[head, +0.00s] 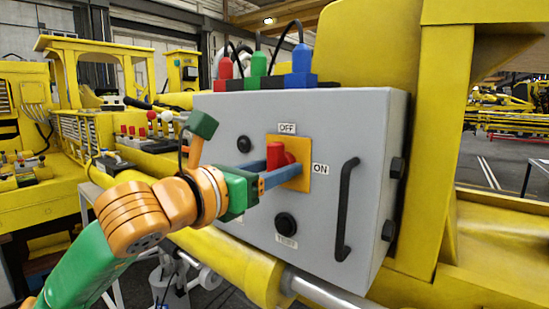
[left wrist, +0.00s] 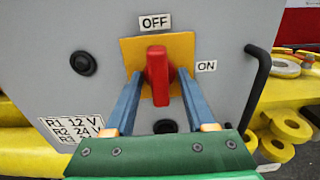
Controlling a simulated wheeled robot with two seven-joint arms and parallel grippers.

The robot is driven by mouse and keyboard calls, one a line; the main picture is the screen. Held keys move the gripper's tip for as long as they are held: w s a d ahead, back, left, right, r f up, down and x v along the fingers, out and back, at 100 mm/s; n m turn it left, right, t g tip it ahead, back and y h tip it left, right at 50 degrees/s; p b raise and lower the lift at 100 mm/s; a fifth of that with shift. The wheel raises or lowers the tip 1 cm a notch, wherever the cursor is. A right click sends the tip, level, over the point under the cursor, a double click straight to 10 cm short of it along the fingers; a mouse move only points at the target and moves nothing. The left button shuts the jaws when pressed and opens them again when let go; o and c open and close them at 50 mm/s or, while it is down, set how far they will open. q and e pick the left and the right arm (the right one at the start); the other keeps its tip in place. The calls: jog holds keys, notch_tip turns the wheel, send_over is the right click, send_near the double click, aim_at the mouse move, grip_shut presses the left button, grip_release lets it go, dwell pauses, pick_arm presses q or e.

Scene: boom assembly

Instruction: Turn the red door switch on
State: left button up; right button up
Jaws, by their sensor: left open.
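The red switch (head: 277,156) sits on a yellow-orange plate (head: 302,150) on the front of a grey box (head: 340,125). An OFF label (head: 287,128) is above the plate and an ON label (head: 320,169) is to its right. In the left wrist view the red switch (left wrist: 157,75) stands upright, its top toward the OFF label (left wrist: 155,22). My left gripper (head: 275,168) is open, with one blue finger on each side of the switch; it also shows in the left wrist view (left wrist: 157,88). I cannot tell whether the fingers touch the switch. My right gripper is not in view.
A black handle (head: 347,208) stands out from the box to the right of the switch. Black round knobs (head: 286,223) are below and left of the plate. Red, green and blue cable plugs (head: 301,62) are on top. Yellow machine parts surround the box.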

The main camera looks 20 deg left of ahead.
pick_arm(q)
jog(key=shift+s+a, duration=0.1)
jog(key=shift+s, duration=0.1)
jog(key=shift+c, duration=0.2)
grip_shut()
jog(key=m+b, duration=0.2)
jog(key=m, duration=0.1)
jog(key=m+b, duration=0.1)
jog(key=m, duration=0.9)
jog(key=shift+a+r, duration=0.1)
jog(key=shift+r, duration=0.05)
jog(key=shift+m, duration=2.4)
